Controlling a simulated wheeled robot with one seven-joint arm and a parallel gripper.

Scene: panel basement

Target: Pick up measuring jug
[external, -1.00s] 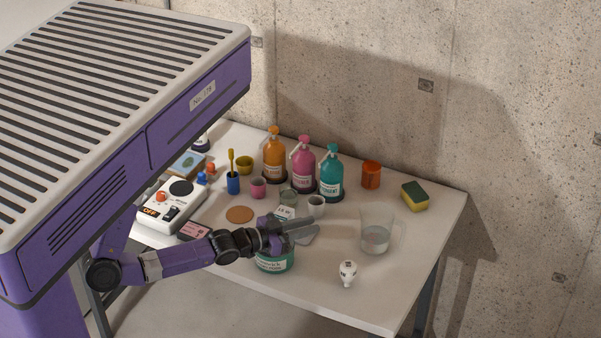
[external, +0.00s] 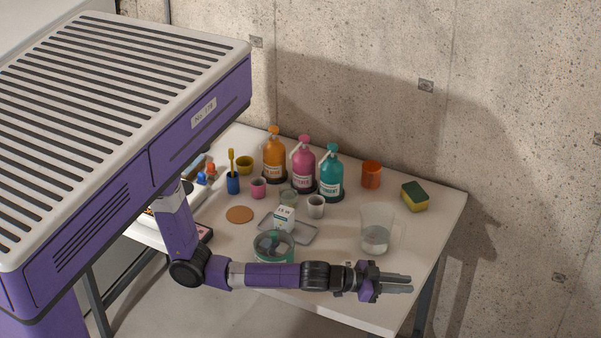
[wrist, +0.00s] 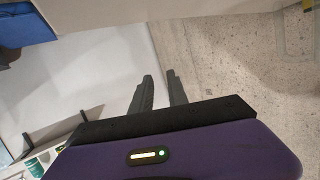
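The measuring jug (external: 376,236) is a clear, flared vessel standing upright near the right front of the white table. It looks partly filled. My gripper (external: 411,282) is in front of the jug, lower in the external view and slightly to its right, with its fingers pointing right. It does not appear to touch the jug. In the wrist view the two dark fingers (wrist: 159,76) are apart with nothing between them, so the gripper is open and empty. I cannot clearly identify the jug in the wrist view.
The table (external: 430,235) has a sponge (external: 414,196) and orange cup (external: 371,175) behind the jug. Several pump bottles (external: 331,175), a small white cup (external: 316,206) and a grey tray (external: 299,233) lie to the left.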

